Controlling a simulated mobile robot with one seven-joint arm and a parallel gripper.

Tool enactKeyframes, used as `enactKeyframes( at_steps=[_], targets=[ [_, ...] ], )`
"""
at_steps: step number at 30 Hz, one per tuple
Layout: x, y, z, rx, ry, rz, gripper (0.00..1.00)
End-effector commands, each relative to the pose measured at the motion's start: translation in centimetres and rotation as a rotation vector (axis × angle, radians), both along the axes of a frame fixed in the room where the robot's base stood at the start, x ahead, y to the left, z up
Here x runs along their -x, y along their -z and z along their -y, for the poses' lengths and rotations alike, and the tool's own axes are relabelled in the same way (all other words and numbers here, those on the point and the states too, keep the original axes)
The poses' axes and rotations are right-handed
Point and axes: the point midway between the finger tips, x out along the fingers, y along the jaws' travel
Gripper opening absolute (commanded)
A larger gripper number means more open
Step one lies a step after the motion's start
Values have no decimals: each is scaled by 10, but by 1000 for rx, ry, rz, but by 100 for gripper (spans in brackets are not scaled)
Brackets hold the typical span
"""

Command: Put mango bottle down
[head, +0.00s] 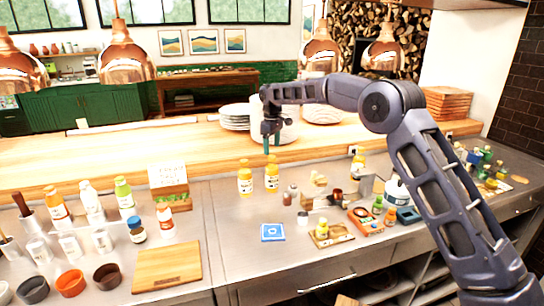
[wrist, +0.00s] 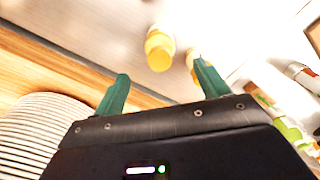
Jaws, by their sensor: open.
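Two yellow mango bottles with yellow caps stand upright side by side on the steel counter, a left one (head: 245,180) and a right one (head: 272,176). My gripper (head: 271,148) is open and empty, with green fingers pointing down just above and behind the right bottle in the head view. In the wrist view, two yellow bottles (wrist: 159,50) lie beyond the open fingertips (wrist: 161,70), one partly behind the right finger. No bottle is between the fingers. A similar yellow bottle (head: 357,166) stands farther right. Labels are too small to read.
A plate stack (head: 235,117) stands on the wooden ledge beside my gripper; its striped edge also shows in the wrist view (wrist: 38,138). Copper lamps (head: 126,62) hang above.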

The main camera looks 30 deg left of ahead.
Motion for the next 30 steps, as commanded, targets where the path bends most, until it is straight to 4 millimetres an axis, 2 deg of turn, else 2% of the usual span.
enactKeyframes(
  at_steps=[3,6,16,19,23,30],
  targets=[
    [0,-15,0,-1,0,0,75],
    [0,-22,0,-1,0,0,75],
    [0,-26,0,0,1,0,75],
    [-4,-32,8,-3,13,3,75],
    [-19,-54,40,-13,64,17,75],
    [-48,-111,141,-41,223,51,75]
  ],
)
